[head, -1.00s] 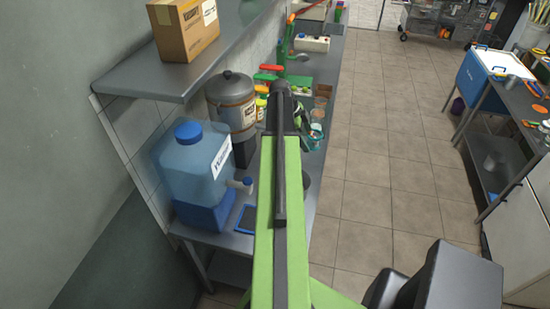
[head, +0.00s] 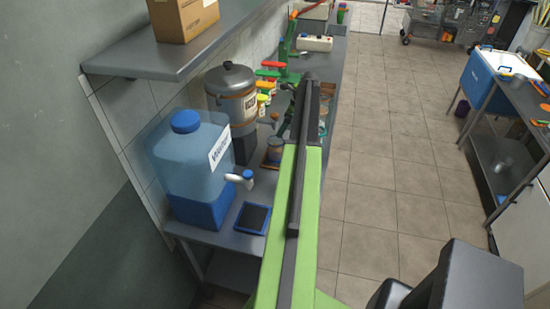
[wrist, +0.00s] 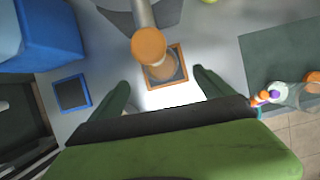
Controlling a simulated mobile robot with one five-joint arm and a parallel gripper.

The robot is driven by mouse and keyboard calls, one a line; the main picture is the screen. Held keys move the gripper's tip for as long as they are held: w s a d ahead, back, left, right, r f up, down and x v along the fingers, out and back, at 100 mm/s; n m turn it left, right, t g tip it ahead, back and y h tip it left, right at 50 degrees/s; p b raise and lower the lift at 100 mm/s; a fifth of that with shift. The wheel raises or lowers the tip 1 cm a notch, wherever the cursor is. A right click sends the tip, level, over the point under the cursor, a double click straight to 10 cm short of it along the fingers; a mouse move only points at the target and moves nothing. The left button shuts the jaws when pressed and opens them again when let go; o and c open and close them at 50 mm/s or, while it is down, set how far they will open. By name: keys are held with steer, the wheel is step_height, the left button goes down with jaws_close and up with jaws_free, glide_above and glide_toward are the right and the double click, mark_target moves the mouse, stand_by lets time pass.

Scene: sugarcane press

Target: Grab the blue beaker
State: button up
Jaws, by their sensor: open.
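My gripper (wrist: 161,77) is open in the wrist view, with its two dark green fingers spread and nothing held between them. A small cup (wrist: 163,68) on an orange-framed mat (wrist: 181,52) lies ahead between the fingers, partly covered by the urn's tap. In the head view this cup (head: 275,150) stands left of my arm. A clear container (wrist: 290,96) with orange and purple pieces by it shows at the right of the wrist view. A teal-edged vessel (head: 324,130) shows partly behind my arm in the head view. I cannot tell which is the blue beaker.
A blue water dispenser (head: 190,170) and a blue-framed pad (head: 252,217) are on the left counter. A metal urn (head: 232,98) stands behind, its orange-knobbed tap (wrist: 148,46) overhanging the cup. A shelf (head: 150,62) juts out above. The tiled floor (head: 385,170) is open.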

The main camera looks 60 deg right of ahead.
steer(key=b, duration=0.5)
glide_above(276, 143)
steer(key=s+a, duration=0.2)
steer(key=s, duration=0.1)
step_height(276, 143, down, 6)
steer(key=b+x, duration=0.1)
steer(key=x, duration=0.1)
steer(key=b+x, duration=0.4)
steer(key=shift+s+a+f, duration=0.15)
steer(key=shift+s+f, duration=0.05)
steer(key=shift+s, duration=0.15)
steer(key=shift+r, duration=0.2)
jaws_close()
